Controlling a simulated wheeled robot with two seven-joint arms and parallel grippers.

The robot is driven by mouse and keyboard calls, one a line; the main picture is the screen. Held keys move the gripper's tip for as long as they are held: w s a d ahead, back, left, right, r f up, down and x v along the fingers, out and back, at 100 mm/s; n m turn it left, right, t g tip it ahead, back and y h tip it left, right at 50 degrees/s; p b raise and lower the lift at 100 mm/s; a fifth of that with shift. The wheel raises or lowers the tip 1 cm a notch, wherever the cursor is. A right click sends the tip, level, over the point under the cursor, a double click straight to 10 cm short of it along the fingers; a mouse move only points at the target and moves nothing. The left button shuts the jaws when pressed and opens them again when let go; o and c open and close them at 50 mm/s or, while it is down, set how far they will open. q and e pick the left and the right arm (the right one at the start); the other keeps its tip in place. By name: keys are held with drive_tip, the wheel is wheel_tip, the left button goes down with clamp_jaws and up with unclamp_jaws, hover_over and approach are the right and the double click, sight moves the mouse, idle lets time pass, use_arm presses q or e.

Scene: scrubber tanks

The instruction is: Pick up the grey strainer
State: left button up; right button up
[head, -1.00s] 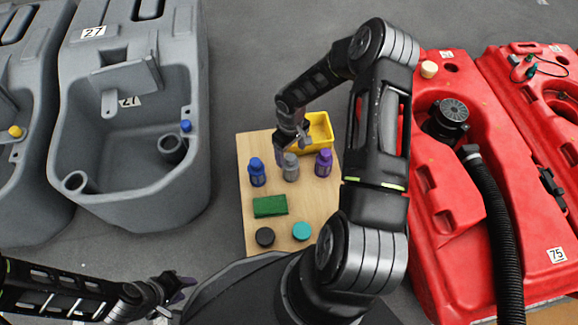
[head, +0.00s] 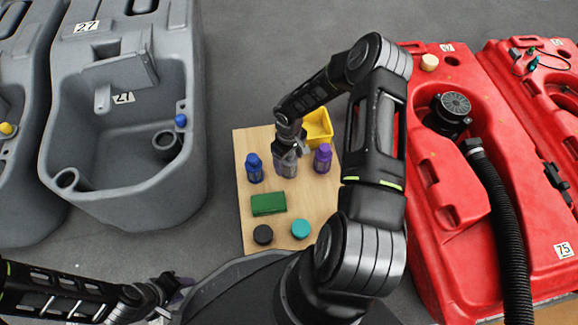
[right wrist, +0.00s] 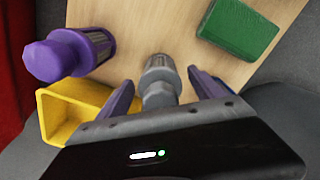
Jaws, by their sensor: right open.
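The grey strainer (head: 288,168) stands on the wooden board between a blue bottle-like strainer (head: 254,168) and a purple one (head: 322,158). It also shows in the right wrist view (right wrist: 160,80), between my right gripper's purple fingers. My right gripper (head: 286,158) is open, with a finger on each side of the grey strainer; I cannot tell whether they touch it. In the right wrist view the right gripper (right wrist: 163,92) shows gaps beside the strainer. My left gripper (head: 182,287) is at the lower left, away from the board; its finger opening is too small to tell.
A yellow bin (head: 319,128) stands at the board's back right. A green block (head: 268,204), a black disc (head: 263,235) and a teal disc (head: 301,229) lie in front. A grey tank (head: 120,190) stands left, a red tank (head: 440,220) right.

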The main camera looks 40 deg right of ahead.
drive_tip(key=shift+f, duration=0.5)
drive_tip(key=shift+c, duration=0.5)
drive_tip(key=c, duration=1.4)
